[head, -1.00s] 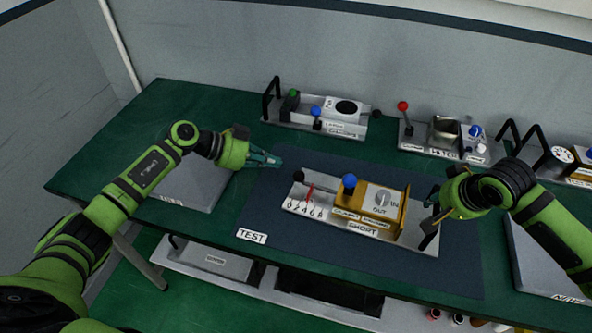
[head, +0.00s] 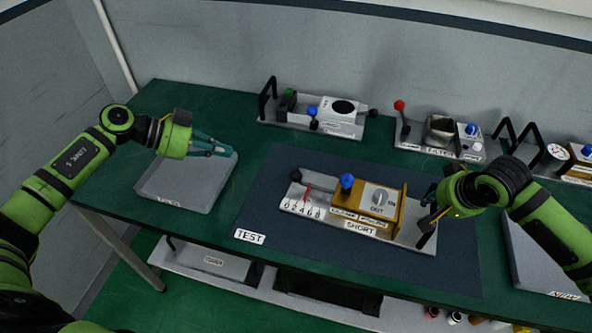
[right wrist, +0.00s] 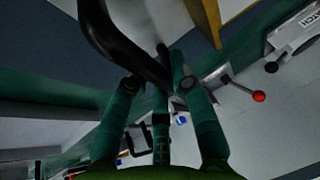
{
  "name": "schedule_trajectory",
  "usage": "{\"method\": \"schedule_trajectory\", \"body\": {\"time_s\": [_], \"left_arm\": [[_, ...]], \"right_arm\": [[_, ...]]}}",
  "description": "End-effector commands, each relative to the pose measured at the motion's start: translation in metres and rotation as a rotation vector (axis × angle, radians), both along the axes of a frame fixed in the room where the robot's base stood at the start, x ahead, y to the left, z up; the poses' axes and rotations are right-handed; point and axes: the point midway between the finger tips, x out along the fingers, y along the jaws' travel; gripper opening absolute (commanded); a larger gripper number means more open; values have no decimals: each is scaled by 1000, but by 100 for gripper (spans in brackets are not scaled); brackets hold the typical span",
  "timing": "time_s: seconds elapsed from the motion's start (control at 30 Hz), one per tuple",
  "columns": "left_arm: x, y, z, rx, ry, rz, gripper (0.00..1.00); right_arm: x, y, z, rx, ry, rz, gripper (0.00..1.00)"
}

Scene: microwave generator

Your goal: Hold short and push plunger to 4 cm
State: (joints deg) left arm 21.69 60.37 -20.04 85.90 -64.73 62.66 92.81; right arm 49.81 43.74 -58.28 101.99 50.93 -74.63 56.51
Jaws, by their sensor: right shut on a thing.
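The short (head: 372,229) lies on the dark blue TEST mat, with an orange block and a blue knob (head: 347,181). Its plunger's black knob (head: 296,175) is at the left end, beside a red pointer (head: 307,191) over a number scale. The pointer's exact reading is too small to tell. My right gripper (head: 432,207) is shut on the short's black handle (head: 425,238) at the right end; the handle (right wrist: 118,45) also shows between the fingers in the right wrist view. My left gripper (head: 218,148) is in the air, left of the short and apart from it; its finger gap is unclear.
A grey pad (head: 185,188) lies under my left gripper, another (head: 540,255) at the right. The TEST label (head: 249,236) is at the mat's front left. Other modules, including the filter (head: 440,140), stand along the back. The mat left of the short is clear.

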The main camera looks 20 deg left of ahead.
Motion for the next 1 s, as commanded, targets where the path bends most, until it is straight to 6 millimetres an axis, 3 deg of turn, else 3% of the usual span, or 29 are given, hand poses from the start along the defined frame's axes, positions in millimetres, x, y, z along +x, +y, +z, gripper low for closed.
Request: {"method": "schedule_trajectory", "body": {"time_s": [0.03,0.23,0.27,0.3,0.33,0.73,1.0], "left_arm": [[-1,1,0,0,1,-1,0],[-1,1,0,0,1,-1,0],[-1,1,0,0,1,-1,0],[-1,1,0,0,1,-1,0],[-1,1,0,0,1,-1,0],[-1,1,0,0,1,0,0],[-1,1,0,0,1,-1,0]], "right_arm": [[-5,2,-7,-2,17,5,0],[-5,2,-7,-2,18,6,0],[-5,2,-7,-2,18,6,27],[-5,2,-7,-2,18,6,43],[-5,2,-7,-2,17,5,51],[-3,0,2,0,5,2,51],[-21,-7,46,-1,2,2,51]]}}
